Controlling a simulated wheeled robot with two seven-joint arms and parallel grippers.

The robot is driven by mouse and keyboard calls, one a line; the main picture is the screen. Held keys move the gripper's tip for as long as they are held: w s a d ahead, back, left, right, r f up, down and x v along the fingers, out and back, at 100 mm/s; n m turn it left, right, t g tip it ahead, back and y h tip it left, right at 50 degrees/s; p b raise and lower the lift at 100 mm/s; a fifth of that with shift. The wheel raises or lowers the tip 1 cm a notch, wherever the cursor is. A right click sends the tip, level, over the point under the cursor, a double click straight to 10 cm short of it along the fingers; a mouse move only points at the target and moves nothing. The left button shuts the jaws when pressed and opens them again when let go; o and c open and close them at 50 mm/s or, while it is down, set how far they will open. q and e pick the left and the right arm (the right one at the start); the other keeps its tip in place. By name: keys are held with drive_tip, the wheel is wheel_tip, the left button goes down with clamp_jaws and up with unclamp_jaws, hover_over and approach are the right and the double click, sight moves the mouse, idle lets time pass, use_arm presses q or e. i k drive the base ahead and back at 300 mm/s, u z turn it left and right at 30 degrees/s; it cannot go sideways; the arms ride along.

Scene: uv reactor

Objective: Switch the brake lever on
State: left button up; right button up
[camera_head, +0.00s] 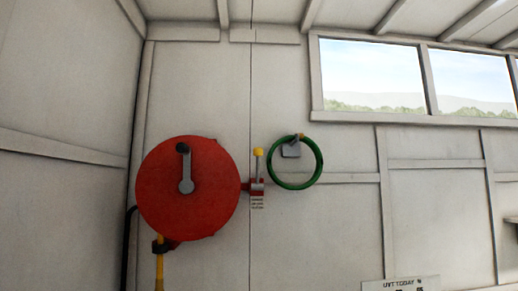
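A large red hose reel (215,205) is mounted on the pale wall left of centre. A grey crank with a black knob (184,165) sits on its face. Just right of the reel, a small lever with a yellow tip (258,153) stands upright on a red fitting (254,188). Small unreadable text is under this fitting. I cannot tell for sure that this is the brake lever. Neither of my grippers shows in the head view.
A green ring (319,166) hangs on a grey wall bracket (291,151) right of the lever. A yellow hose end (159,270) and a black pipe (126,245) run down below the reel. A sign (401,285) is at the bottom. Windows (372,75) are upper right.

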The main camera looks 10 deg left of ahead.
sight(257, 151)
drive_tip(key=z, duration=1.6)
drive_tip(key=i, duration=1.15)
drive_tip(key=u, duration=1.45)
